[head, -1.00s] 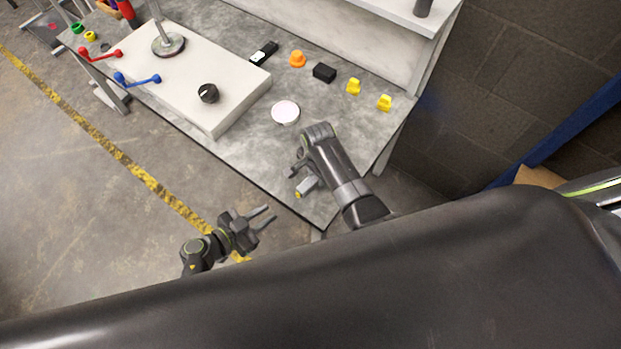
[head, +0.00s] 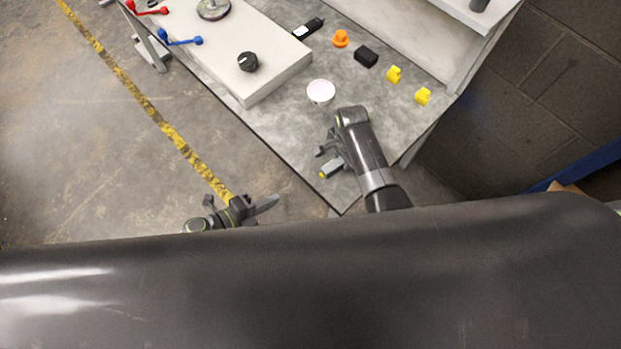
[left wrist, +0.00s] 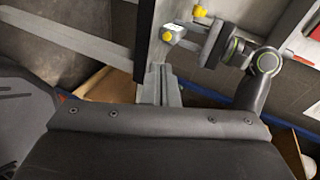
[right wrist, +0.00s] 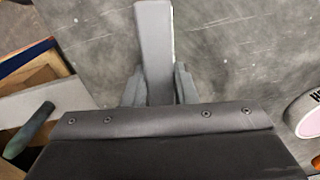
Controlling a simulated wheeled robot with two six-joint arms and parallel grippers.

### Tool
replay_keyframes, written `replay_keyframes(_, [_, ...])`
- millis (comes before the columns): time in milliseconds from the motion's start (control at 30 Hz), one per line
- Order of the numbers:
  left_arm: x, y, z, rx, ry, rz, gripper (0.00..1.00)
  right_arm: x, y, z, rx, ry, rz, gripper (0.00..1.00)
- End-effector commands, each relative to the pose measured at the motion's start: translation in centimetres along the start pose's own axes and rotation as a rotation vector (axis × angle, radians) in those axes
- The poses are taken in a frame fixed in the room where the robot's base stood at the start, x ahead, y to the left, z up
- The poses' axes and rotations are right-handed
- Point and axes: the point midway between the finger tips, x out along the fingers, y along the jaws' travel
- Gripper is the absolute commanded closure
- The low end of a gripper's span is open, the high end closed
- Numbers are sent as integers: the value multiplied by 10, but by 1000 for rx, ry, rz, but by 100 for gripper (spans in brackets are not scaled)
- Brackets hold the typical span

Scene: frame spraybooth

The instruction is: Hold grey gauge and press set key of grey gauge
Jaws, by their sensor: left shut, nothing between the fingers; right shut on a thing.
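My right gripper (head: 327,160) is shut on the grey gauge (head: 332,168), a small grey piece with a yellow end, near the table's front corner. In the right wrist view the gauge (right wrist: 154,45) is a dark grey bar between the fingers (right wrist: 158,85). In the left wrist view the gauge (left wrist: 185,40) shows yellow knobs, held by my right gripper (left wrist: 208,45). My left gripper (head: 268,204) is shut and empty, off the table's front edge, to the left of and apart from the gauge. Its fingers (left wrist: 160,85) point towards the gauge's side. I cannot make out which part is the set key.
The grey table (head: 290,120) carries a white round disc (head: 320,92), a black block (head: 366,56), an orange piece (head: 340,38), yellow pieces (head: 394,74) and a white platform (head: 280,75) with a black knob (head: 247,62). Open floor lies left of the table.

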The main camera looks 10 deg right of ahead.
Motion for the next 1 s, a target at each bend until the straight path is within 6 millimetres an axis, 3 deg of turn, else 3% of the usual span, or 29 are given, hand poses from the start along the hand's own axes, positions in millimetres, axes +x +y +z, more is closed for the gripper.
replay_keyframes(200, [-5, 1, -1, 136, -3, 0, 100, 0, 0, 0, 0, 0, 0, 100])
replay_keyframes(667, [-3, 1, -1, 153, -3, -1, 100, 0, 0, 0, 0, 0, -1, 100])
replay_keyframes(833, [16, 0, 0, 152, -3, -2, 100, 0, 0, 0, 0, 0, -1, 100])
replay_keyframes(1000, [48, 0, -1, 150, -2, -4, 100, 0, 0, 0, 0, 0, -1, 100])
